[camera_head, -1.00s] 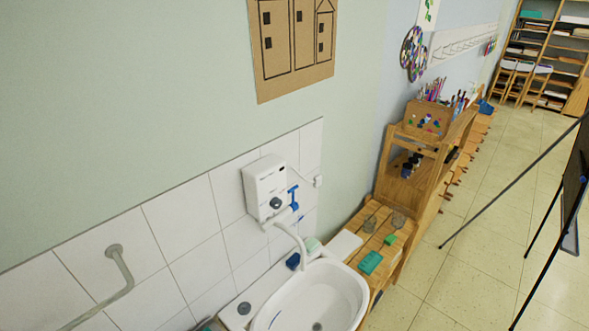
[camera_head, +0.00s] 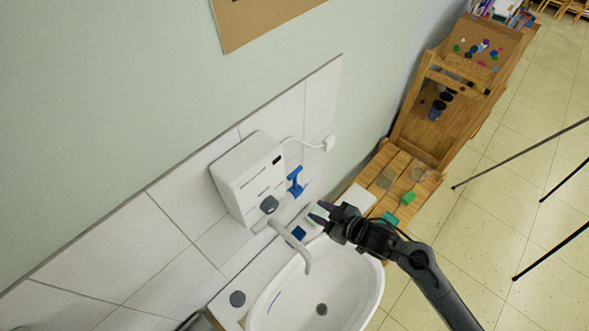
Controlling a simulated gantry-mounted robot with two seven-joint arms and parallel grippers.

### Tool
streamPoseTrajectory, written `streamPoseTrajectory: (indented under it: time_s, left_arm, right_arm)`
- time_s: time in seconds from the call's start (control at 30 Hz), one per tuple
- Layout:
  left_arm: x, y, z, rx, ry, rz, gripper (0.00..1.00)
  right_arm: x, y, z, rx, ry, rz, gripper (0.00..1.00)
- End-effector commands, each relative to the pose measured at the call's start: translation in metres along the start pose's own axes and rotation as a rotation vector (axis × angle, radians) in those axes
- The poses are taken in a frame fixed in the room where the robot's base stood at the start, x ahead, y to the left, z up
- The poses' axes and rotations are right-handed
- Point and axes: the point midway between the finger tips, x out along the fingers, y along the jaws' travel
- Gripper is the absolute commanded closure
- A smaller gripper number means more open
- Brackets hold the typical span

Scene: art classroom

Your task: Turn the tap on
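The tap's white curved spout (camera_head: 295,246) reaches out over the white sink basin (camera_head: 372,296). It comes from under a white wall-mounted box (camera_head: 245,180), which has a round grey knob (camera_head: 269,204) at its lower front. My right gripper (camera_head: 321,212) comes in from the lower right, over the back of the sink, and points left toward the knob. Its dark fingertips look apart, with nothing between them. It appears clear of the tap and knob in the picture.
A blue handled item (camera_head: 294,182) is beside the box. A dark blue item (camera_head: 299,232) lies on the sink's back ledge. A wooden bench (camera_head: 420,187) with a green block (camera_head: 408,198) stands to the right. Open tiled floor (camera_head: 470,240) lies further right.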

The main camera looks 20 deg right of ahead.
Motion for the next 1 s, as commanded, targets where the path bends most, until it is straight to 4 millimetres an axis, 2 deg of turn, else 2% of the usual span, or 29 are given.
streamPoseTrajectory:
  time_s: [0.03, 0.17, 0.3, 0.53, 0.73, 1.0]
  left_arm:
    - [0.011, 0.000, 0.004, 0.001, -0.001, -0.001, 0.57]
    - [0.024, 0.001, 0.007, 0.001, 0.000, -0.001, 0.57]
    - [0.033, 0.001, 0.010, -0.001, 0.001, 0.000, 0.57]
    - [0.041, 0.003, 0.011, -0.008, 0.005, 0.005, 0.57]
    - [0.039, 0.004, 0.009, -0.012, 0.007, 0.009, 0.57]
    - [0.026, 0.003, 0.005, -0.011, 0.007, 0.007, 0.57]
  right_arm:
    - [0.012, 0.010, -0.001, -0.023, 0.070, -0.043, 0.64]
    - [0.021, 0.028, -0.015, -0.037, 0.246, -0.193, 0.64]
    - [0.012, 0.046, -0.029, -0.007, 0.387, -0.345, 0.64]
    - [-0.012, 0.068, -0.044, 0.057, 0.517, -0.503, 0.64]
    - [-0.015, 0.070, -0.054, 0.078, 0.549, -0.542, 0.64]
    - [0.012, 0.052, -0.077, 0.079, 0.553, -0.542, 0.64]
